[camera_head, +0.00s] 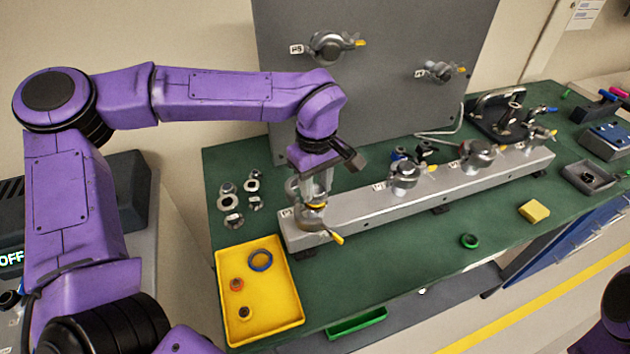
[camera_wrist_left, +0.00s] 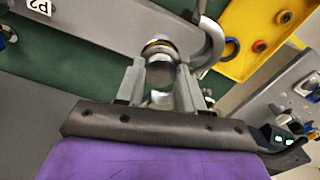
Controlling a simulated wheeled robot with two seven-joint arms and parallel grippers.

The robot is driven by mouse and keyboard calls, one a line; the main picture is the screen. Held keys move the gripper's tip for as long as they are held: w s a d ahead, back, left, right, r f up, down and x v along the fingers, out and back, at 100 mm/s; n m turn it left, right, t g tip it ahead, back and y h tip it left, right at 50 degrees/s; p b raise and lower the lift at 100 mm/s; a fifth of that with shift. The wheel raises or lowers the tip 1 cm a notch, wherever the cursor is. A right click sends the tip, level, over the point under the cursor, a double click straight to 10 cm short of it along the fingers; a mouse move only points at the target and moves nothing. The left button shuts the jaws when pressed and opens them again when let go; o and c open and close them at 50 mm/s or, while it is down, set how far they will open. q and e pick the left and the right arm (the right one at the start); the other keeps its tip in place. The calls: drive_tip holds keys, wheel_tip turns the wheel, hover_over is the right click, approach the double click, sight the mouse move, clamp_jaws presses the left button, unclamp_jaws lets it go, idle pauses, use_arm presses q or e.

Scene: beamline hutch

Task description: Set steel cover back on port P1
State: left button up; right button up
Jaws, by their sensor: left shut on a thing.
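My left gripper (camera_head: 315,190) points down over the near left end of the grey rail (camera_head: 350,208), at the leftmost port. In the left wrist view its two fingers (camera_wrist_left: 160,75) are shut on a round steel cover (camera_wrist_left: 159,49). A brass-coloured ring shows below the cover. In the head view the port P1 (camera_head: 310,222) is partly hidden by the gripper and cover. A clamp with a yellow tip (camera_head: 337,238) hangs open beside the port. I cannot tell whether the cover touches the port. My right gripper is out of view.
A yellow tray (camera_head: 228,278) with a blue ring and small orange-brown parts sits left of the rail. Several metal rings (camera_head: 232,201) lie behind it. Clamped ports (camera_head: 404,174) stand farther along the rail.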

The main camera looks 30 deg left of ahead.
use_arm(q)
drive_tip(key=shift+f, duration=0.1)
drive_tip(key=o, duration=1.2)
drive_tip(key=shift+o, duration=0.2)
wheel_tip(320, 180, up, 11)
drive_tip(key=b, duration=0.1)
drive_tip(key=shift+f, duration=0.2)
